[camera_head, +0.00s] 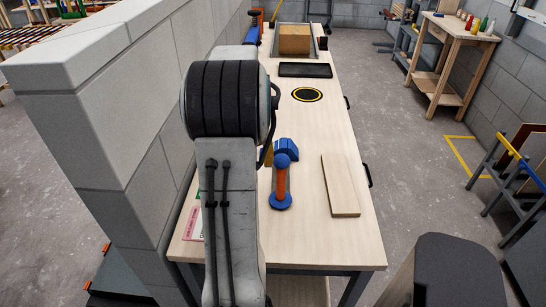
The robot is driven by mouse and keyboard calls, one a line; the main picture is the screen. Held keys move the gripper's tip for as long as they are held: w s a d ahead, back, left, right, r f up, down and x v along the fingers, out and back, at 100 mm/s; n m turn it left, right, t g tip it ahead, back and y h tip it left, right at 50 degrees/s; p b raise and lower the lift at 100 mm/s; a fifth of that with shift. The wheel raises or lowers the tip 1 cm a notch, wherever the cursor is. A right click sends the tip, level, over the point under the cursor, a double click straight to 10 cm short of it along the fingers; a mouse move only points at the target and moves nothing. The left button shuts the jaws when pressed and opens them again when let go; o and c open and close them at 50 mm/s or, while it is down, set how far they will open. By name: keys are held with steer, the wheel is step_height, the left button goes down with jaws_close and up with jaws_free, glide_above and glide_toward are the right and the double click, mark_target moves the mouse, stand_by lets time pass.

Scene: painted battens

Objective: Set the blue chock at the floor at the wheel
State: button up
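A blue piece (286,149) lies on the workbench (310,240) just right of my arm. It may be the blue chock, or the head of a tool, since an orange shaft with a round blue end (281,200) adjoins it. I cannot tell whether they are one object. Another blue piece (252,36) with orange parts sits at the far left edge of the bench. The grey floor (400,170) shows to the right of the bench. I see no wheel.
A pale board (340,185) lies on the bench's right side. Farther back are a yellow-ringed black disc (307,94), a dark tray (305,70) and a cardboard box (294,39). A grey block wall (110,110) stands left. A side table (455,35) holds bottles.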

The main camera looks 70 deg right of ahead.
mark_target(282, 166)
steer(key=s+d+f+m, duration=0.1)
steer(key=s, duration=0.1)
steer(key=s+d+f+m, duration=0.1)
steer(key=s+d, duration=0.1)
steer(key=s+d+f+m, duration=0.1)
steer(key=s+d+m, duration=0.1)
steer(key=shift+s+d+y, duration=0.1)
steer(key=shift+y, duration=0.2)
steer(key=shift+s+f+b, duration=0.15)
steer(key=shift+f+b, duration=0.15)
steer(key=shift+f, duration=0.5)
steer(key=shift+w+d+f+p, duration=0.15)
steer(key=shift+f+p, duration=0.1)
steer(key=shift+f, duration=1.3)
steer(key=shift+w+d+f+p, duration=0.1)
steer(key=shift+d+f+p, duration=0.1)
steer(key=shift+f, duration=1.35)
jaws_close()
